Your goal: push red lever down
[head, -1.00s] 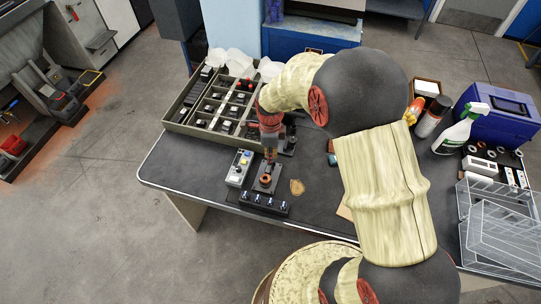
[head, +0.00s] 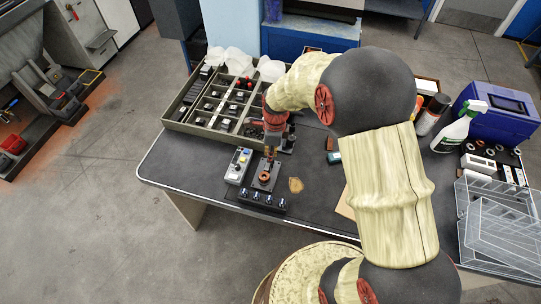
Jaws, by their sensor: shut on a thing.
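My gripper (head: 271,152) points down over the front left of the dark bench, just above and behind a small dark fixture (head: 262,187) with a copper-coloured ring (head: 264,176). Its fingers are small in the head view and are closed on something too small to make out. A dark upright stand (head: 288,141) is close to the right of my gripper and partly hidden by the wrist. I cannot clearly pick out the red lever; the reddish wrist and fingers cover that area.
A grey control box (head: 238,166) stands left of the fixture, and a black block with several knobs (head: 263,201) in front. A compartment tray (head: 176,127) lies behind.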

